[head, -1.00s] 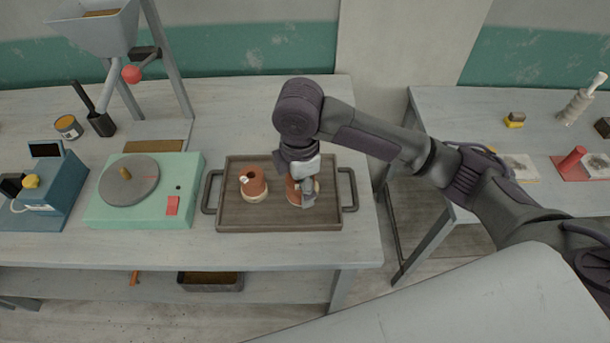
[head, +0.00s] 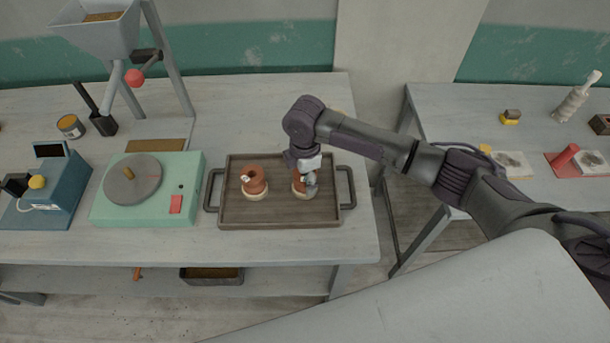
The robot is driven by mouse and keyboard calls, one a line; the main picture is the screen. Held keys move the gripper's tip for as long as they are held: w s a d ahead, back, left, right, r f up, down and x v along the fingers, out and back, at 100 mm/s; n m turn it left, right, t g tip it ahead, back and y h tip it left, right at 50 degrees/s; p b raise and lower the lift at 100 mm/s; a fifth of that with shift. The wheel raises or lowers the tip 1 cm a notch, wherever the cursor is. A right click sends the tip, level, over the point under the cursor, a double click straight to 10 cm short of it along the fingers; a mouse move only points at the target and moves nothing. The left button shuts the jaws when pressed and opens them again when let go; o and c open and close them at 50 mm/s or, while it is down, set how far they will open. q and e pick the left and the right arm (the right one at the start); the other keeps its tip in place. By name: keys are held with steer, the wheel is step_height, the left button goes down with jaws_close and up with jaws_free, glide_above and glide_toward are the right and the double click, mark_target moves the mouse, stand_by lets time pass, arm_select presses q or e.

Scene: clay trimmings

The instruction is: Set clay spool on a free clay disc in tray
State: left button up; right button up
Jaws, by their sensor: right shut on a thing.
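A brown wooden tray (head: 280,213) with dark handles lies on the grey table. In its left half a reddish-brown clay spool (head: 255,181) stands upright on a pale clay disc (head: 256,196). In its right half my right gripper (head: 306,186) points down, shut on a second reddish-brown clay spool (head: 297,184). A pale disc edge (head: 300,196) shows under that spool. The gripper hides much of the spool, and I cannot tell whether it bears fully on the disc. My left gripper is not in view.
A mint-green turntable unit (head: 147,190) stands left of the tray, with a blue device (head: 55,192) beyond it. A hopper on legs (head: 100,35) stands at the back left. The table in front of the tray is clear. A second table (head: 520,140) is at the right.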

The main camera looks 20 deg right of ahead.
steer(key=shift+f, duration=0.15)
steer(key=o, duration=1.4)
steer(key=shift+c, duration=0.2)
step_height(320, 180, up, 12)
steer(key=shift+r+b, duration=0.2)
steer(key=shift+b, duration=0.85)
steer(key=shift+f, duration=0.1)
